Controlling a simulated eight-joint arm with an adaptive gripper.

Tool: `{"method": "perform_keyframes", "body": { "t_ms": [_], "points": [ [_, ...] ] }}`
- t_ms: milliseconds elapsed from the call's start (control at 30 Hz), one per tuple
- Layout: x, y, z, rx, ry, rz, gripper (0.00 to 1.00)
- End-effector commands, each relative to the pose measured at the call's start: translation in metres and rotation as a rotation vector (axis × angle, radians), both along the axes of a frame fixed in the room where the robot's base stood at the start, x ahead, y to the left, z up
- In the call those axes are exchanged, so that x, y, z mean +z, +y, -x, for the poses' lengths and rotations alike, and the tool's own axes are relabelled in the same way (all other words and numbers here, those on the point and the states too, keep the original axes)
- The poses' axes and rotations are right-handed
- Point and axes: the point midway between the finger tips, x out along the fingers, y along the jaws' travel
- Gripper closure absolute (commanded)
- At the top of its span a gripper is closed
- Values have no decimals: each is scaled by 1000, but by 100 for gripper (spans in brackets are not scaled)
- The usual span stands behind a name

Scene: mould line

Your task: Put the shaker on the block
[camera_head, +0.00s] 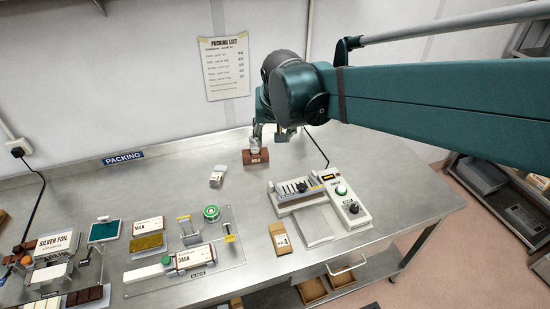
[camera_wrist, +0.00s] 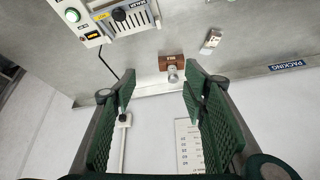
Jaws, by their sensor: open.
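The brown block (camera_head: 257,159), marked MILK, lies near the back edge of the steel table. The small silvery shaker (camera_head: 255,146) appears upright on the block's top. In the wrist view the block (camera_wrist: 168,60) and the shaker (camera_wrist: 173,76) are beyond the fingertips. My gripper (camera_head: 273,132) is just above and to the right of the shaker, partly hidden by my arm. In the wrist view my gripper (camera_wrist: 159,82) is open, its fingers wide apart with nothing between them. The shaker looks free of both fingers.
A sealing machine (camera_head: 345,203) stands to the right front. A small white packet (camera_head: 217,176) lies left of the block. A brown box (camera_head: 280,238) and a packing jig (camera_head: 185,260) are nearer the front. The table around the block is mostly clear; the wall is close behind.

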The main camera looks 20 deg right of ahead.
Motion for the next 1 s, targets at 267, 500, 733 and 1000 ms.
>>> {"method": "perform_keyframes", "body": {
  "t_ms": [267,500,733,1000],
  "points": [
    [2,0,56,70,-29,10,56],
    [-2,2,100,132,-54,23,56],
    [-11,4,141,188,-81,35,56],
    [-27,7,182,250,-112,54,56]
  ]
}}
